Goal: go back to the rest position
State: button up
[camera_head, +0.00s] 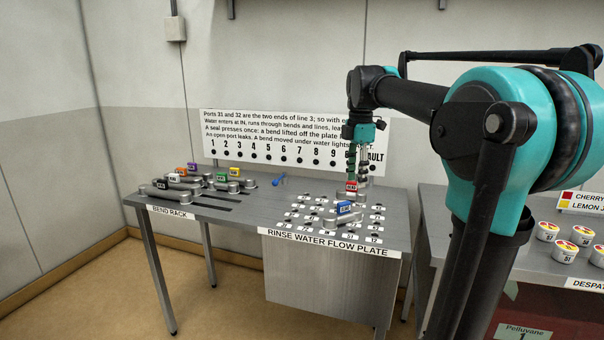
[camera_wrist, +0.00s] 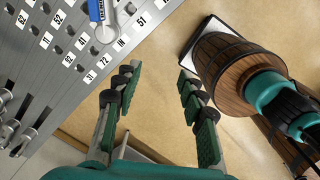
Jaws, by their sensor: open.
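My gripper (camera_head: 360,170) points down near the rinse water flow plate (camera_head: 290,226) in the head view. In the wrist view my gripper (camera_wrist: 156,78) has its two fingers wide apart, with only floor showing between them. A pipe bend with a blue tag (camera_head: 344,209) lies on the plate; it also shows at the top of the wrist view (camera_wrist: 97,12), apart from the fingers. A bend with a red tag (camera_head: 351,187) stands on the plate, close to the fingers in the head view and partly hidden by them.
The bend rack (camera_head: 215,205) at the left holds several tagged bends. A blue tool (camera_head: 279,180) lies behind the plate. A notice board (camera_head: 270,138) stands at the table's back. A second table at the right carries several round tubs (camera_head: 564,250). The floor at the left is clear.

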jog(key=s+d+f+m+t, duration=0.1)
jog(key=s+f+m, duration=0.6)
jog(key=f, duration=0.3)
jog(key=s+d+f+m+t, duration=0.1)
jog(key=s+f+m, duration=0.6)
jog(key=f, duration=0.4)
jog(key=s+d+f+m+t, duration=0.1)
jog(key=s+f+m, duration=0.6)
jog(key=f, duration=0.4)
jog(key=shift+s+d+f+m+t, duration=0.2)
jog(key=shift+d+m+t, duration=0.1)
jog(key=shift+d+t, duration=0.1)
jog(key=shift+a, duration=0.1)
